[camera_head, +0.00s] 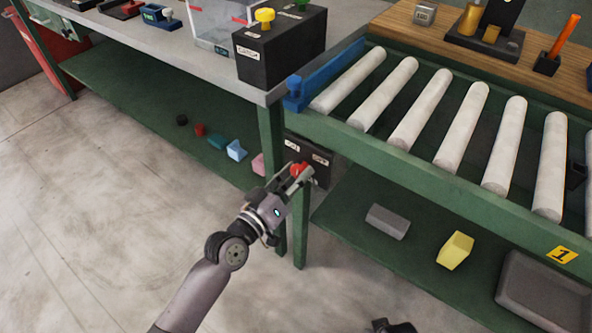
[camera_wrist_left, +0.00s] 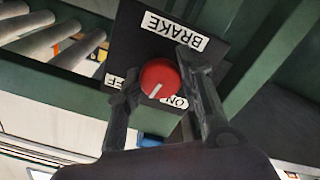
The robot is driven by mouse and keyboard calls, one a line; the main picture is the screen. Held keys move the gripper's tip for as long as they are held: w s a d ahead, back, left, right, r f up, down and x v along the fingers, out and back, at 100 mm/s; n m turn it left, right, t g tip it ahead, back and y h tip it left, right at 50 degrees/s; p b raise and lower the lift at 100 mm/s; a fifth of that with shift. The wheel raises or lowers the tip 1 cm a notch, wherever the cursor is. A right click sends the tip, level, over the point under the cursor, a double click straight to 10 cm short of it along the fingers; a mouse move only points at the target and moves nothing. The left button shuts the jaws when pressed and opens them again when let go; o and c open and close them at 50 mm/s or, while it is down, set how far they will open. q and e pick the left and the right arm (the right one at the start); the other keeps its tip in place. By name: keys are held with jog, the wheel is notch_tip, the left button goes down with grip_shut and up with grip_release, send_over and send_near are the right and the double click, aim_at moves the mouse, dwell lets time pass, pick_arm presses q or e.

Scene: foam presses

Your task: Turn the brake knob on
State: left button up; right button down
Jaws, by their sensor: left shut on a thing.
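The brake knob (camera_wrist_left: 160,79) is a round red knob with a white pointer line, on a black box (camera_head: 326,172) fixed under the left end of the roller conveyor. In the left wrist view the box's BRAKE label (camera_wrist_left: 174,31) appears upside down. The ON label (camera_wrist_left: 174,101) is at the lower right of the knob and the OFF label is partly hidden behind a finger. The pointer line slants toward the lower left. My left gripper (camera_head: 299,172) is shut on the knob, one finger on each side. A dark part at the bottom edge of the head view may be my right gripper (camera_head: 390,326).
Green table legs stand close to the box. The conveyor rollers (camera_head: 408,117) lie above it. The lower shelf at right holds a grey block (camera_head: 388,221), a yellow block (camera_head: 455,250) and a grey bin (camera_head: 540,292). The floor at left is clear.

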pick_arm(q)
jog(key=n+p, duration=0.1)
jog(key=n, duration=0.2)
jog(key=shift+r, duration=0.15)
jog(key=shift+n, duration=0.9)
jog(key=n, duration=0.2)
jog(key=shift+n+p, duration=0.3)
jog(key=shift+p, duration=0.05)
jog(key=shift+n, duration=1.7)
pick_arm(e)
jog(key=s+f, duration=0.4)
jog(key=f, duration=0.2)
jog(key=shift+s+d+f+g, duration=0.25)
jog(key=shift+d+f+g, duration=0.05)
jog(key=shift+d+f, duration=0.05)
pick_arm(q)
jog(key=o, duration=1.2)
jog(key=shift+c, duration=0.2)
pick_arm(e)
jog(key=shift+f, duration=0.1)
